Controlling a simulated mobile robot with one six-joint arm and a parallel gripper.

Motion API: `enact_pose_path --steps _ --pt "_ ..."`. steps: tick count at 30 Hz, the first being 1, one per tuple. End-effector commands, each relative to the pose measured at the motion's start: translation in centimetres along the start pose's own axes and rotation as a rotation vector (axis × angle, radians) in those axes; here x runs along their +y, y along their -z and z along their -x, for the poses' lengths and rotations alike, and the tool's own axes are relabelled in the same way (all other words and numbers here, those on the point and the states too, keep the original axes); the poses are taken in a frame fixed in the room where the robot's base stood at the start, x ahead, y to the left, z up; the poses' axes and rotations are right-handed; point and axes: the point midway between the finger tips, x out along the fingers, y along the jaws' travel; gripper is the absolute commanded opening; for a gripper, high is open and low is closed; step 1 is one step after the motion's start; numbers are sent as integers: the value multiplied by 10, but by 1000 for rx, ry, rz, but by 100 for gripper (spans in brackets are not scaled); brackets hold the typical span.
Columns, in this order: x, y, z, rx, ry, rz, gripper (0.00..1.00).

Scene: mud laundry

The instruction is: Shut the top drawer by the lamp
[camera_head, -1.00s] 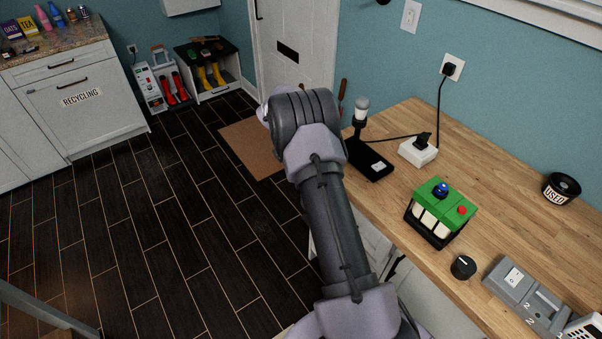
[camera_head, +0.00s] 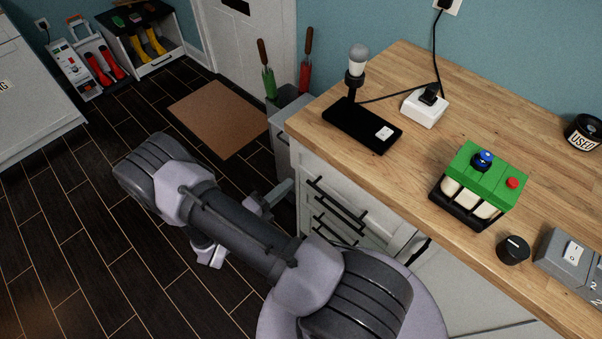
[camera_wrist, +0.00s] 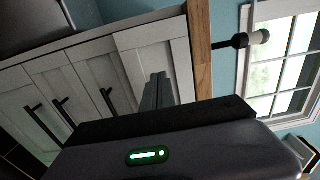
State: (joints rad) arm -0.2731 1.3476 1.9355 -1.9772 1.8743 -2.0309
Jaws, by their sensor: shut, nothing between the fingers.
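The lamp (camera_head: 357,62) has a pale bulb on a black base, on the wooden counter near its left end. Below that end is the white top drawer (camera_head: 318,172) with a dark bar handle; how far it stands out is hard to tell. In the wrist view, tilted sideways, the top drawer front (camera_wrist: 143,52) lies beside the counter edge, and the lamp (camera_wrist: 258,38) is to the right. My gripper (camera_head: 284,189) is shut and empty, left of the drawer fronts, pointing toward them. In the wrist view my gripper (camera_wrist: 157,82) covers part of the top drawer front; contact cannot be told.
More drawers with dark handles (camera_wrist: 62,108) lie below. A grey bin (camera_head: 284,112) with two garden tools stands by the counter's left end. A white plug block (camera_head: 424,108) and green device (camera_head: 485,180) are on the counter. Dark floor is open at left.

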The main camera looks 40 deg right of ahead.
Motion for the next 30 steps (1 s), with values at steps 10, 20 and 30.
enact_pose_path --steps 10,20,30 --pt "2 0 -60 3 -1 -1 0" --pt "0 0 -68 1 -1 -2 0" --pt "-2 1 -79 3 -1 -1 0"
